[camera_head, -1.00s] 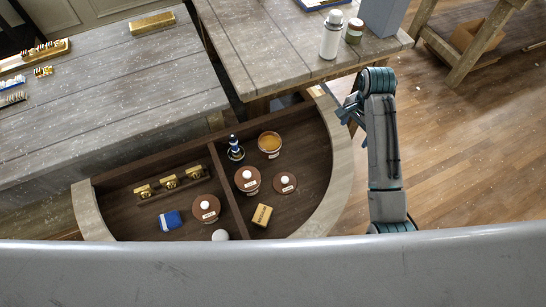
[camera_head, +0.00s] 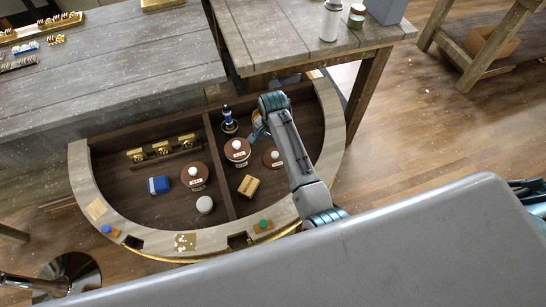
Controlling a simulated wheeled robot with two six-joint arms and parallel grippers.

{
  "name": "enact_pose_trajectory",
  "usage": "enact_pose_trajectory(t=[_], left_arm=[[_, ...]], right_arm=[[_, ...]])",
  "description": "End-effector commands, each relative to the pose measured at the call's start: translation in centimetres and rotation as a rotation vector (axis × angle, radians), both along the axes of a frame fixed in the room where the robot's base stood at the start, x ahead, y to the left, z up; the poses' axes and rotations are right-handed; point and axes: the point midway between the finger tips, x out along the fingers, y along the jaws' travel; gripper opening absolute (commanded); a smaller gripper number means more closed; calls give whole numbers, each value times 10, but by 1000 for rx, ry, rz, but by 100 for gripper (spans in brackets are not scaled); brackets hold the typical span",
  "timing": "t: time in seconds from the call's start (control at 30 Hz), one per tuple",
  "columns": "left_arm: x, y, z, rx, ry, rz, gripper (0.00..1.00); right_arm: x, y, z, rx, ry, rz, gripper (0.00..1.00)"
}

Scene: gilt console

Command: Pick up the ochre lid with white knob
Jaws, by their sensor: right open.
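Three brown round lids with white knobs show in the drawer: a middle one (camera_head: 238,150) just right of the divider, a smaller right one (camera_head: 273,158), and a left one (camera_head: 194,176) in the left compartment. I cannot tell for sure which is the ochre one. A round container with an ochre top (camera_head: 257,117) is mostly hidden behind my right gripper. My right gripper (camera_head: 257,135) is open over the right compartment, close to the upper right of the middle lid; I see nothing between its fingers. My left gripper is not in view.
The curved drawer (camera_head: 333,130) also holds a dark blue bottle (camera_head: 229,120), yellow box (camera_head: 248,186), blue box (camera_head: 158,185), white round thing (camera_head: 204,205) and brass pieces (camera_head: 162,148). A plank table (camera_head: 280,40) with a white bottle (camera_head: 330,22) stands behind.

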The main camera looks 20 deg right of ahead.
Motion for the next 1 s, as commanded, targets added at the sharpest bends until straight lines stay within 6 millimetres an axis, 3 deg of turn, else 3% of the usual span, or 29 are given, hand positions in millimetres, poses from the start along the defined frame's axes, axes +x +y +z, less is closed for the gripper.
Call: enact_pose_trajectory(t=[0.13,0.3,0.43,0.6,0.83,1.0], left_arm=[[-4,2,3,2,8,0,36],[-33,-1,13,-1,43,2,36],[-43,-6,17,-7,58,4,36],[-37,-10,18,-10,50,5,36],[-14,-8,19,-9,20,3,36],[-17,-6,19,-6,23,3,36]], right_arm=[[-1,-1,-9,0,1,0,100],[-2,-4,-26,1,4,0,100],[-1,-6,-45,0,4,0,100],[-2,-6,-59,0,1,0,100],[-1,-6,-60,1,1,0,100],[-1,-6,-60,1,1,0,69]])
